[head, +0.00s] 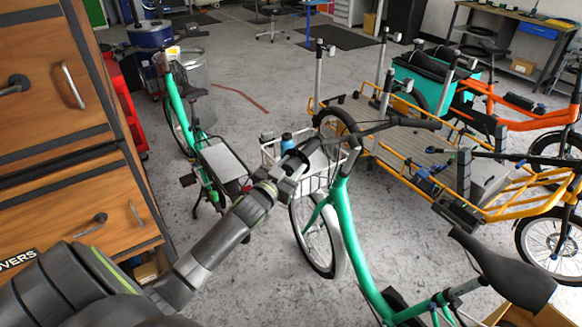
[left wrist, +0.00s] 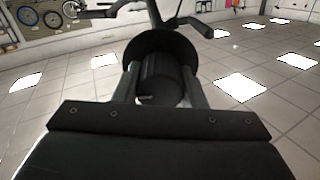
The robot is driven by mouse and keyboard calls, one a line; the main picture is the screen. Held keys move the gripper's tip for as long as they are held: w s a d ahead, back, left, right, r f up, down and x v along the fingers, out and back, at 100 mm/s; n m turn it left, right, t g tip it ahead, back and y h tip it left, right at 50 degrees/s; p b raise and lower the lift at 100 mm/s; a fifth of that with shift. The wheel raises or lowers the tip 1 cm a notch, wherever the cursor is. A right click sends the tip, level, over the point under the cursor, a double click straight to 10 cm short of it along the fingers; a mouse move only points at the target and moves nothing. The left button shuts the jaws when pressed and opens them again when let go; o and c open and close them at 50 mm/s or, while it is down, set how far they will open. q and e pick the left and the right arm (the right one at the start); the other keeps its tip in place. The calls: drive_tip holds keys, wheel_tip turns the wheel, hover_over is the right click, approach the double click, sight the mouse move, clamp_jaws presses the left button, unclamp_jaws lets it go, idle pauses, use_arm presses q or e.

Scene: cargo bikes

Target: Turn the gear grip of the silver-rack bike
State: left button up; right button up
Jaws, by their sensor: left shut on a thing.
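A green bike (head: 340,210) stands in the middle of the head view, with a pale wire front rack (head: 322,180) that looks silver-white. Its dark handlebar (head: 385,125) runs across above the rack. My left gripper (head: 297,163) is shut on the dark grip (head: 307,148) at the bar's left end. In the left wrist view, the two fingers of my left gripper (left wrist: 160,92) lie on either side of the dark ribbed grip (left wrist: 158,72), with a round black flange beyond it. The fingers hide part of the grip. My right gripper is in neither view.
A wooden drawer cabinet (head: 75,130) stands close on the left. Another green bike (head: 180,105) is behind the arm. A yellow cargo bike (head: 400,150) and an orange bike (head: 515,115) fill the right. Open floor (head: 255,75) lies at the back.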

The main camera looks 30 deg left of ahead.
use_arm(q)
drive_tip(key=shift+n+b, duration=0.4)
drive_tip(key=n+b, duration=0.1)
drive_tip(key=n, duration=0.2)
drive_tip(key=shift+b, duration=0.3)
drive_tip(key=n+b, duration=0.1)
drive_tip(key=n, duration=0.5)
drive_tip(key=shift+y, duration=0.3)
drive_tip(key=n, duration=0.4)
drive_tip(key=shift+n+b, duration=0.3)
drive_tip(key=shift+b, duration=0.1)
drive_tip(key=shift+n+y, duration=0.3)
drive_tip(key=shift+n, duration=1.7)
drive_tip(key=o, duration=1)
drive_tip(key=shift+a, duration=0.1)
